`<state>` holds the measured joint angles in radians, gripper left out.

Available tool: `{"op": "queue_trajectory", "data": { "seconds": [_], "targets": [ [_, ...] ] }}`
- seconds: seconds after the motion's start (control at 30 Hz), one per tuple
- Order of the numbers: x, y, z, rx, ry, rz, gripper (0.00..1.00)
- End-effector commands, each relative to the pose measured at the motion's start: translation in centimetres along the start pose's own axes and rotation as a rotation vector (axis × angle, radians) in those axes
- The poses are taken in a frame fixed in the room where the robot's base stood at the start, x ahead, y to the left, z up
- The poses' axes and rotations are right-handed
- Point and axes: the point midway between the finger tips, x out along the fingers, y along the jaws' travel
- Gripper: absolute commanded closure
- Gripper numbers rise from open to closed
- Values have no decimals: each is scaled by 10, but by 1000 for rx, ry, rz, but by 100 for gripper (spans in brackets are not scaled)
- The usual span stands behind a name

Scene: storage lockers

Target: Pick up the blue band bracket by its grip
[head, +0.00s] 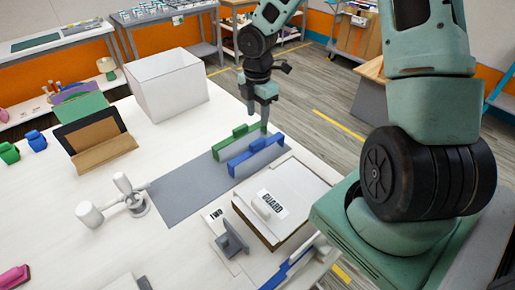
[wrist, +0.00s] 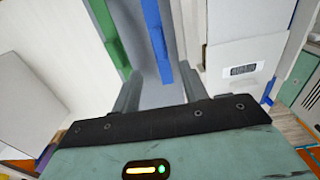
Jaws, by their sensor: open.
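The blue band bracket (head: 256,153), a long bar with a raised grip, stands on a grey mat (head: 190,194) on the white table. A similar green bracket (head: 232,143) stands parallel to it, to its left. My gripper (head: 265,126) points down at the far end of the two brackets and looks empty. In the wrist view my gripper (wrist: 159,88) is open. The blue bracket (wrist: 157,38) runs ahead between the lines of its fingers, nearer the right one. The green bracket (wrist: 109,36) lies further left. I see no contact with either bracket.
A white open box (head: 168,88) stands behind the mat. A block labelled GUARD (head: 275,203) sits close to the right of the blue bracket. A white jointed fixture (head: 125,195) is at the mat's left.

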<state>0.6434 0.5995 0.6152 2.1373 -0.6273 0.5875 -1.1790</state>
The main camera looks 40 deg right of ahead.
Motion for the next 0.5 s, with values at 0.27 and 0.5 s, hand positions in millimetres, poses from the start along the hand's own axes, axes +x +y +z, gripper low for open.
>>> {"op": "queue_trajectory", "data": {
  "seconds": [0.27,0.5],
  "targets": [
    [59,-1,-1,-2,1,-5,56],
    [85,0,0,1,0,-2,56]
  ]
}}
